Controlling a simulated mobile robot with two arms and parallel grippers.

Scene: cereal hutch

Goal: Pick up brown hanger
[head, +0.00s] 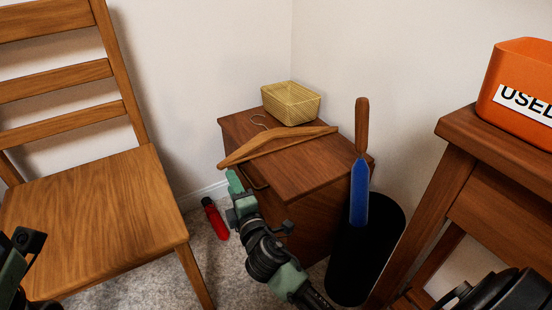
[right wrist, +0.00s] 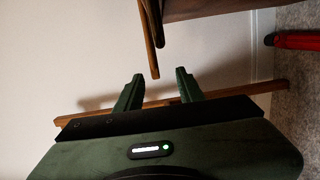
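The brown hanger (head: 285,143) lies flat on top of a small wooden cabinet (head: 305,172), its left end sticking out past the cabinet's edge. My right gripper (head: 236,186) is just below and in front of that end. In the right wrist view my right gripper (right wrist: 158,88) is open and empty. A narrow wooden end (right wrist: 154,55), apparently the hanger's, points towards the gap between its fingers and seems apart from them. My left gripper (head: 22,250) is only partly in view at the lower left; its fingers cannot be read.
A yellow basket (head: 291,102) stands on the cabinet behind the hanger. A wooden chair (head: 95,215) is at left. A red object (head: 215,218) lies on the carpet. A black bin (head: 345,265) with a blue, wooden-handled tool (head: 360,190) stands at right, near an orange box (head: 520,75).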

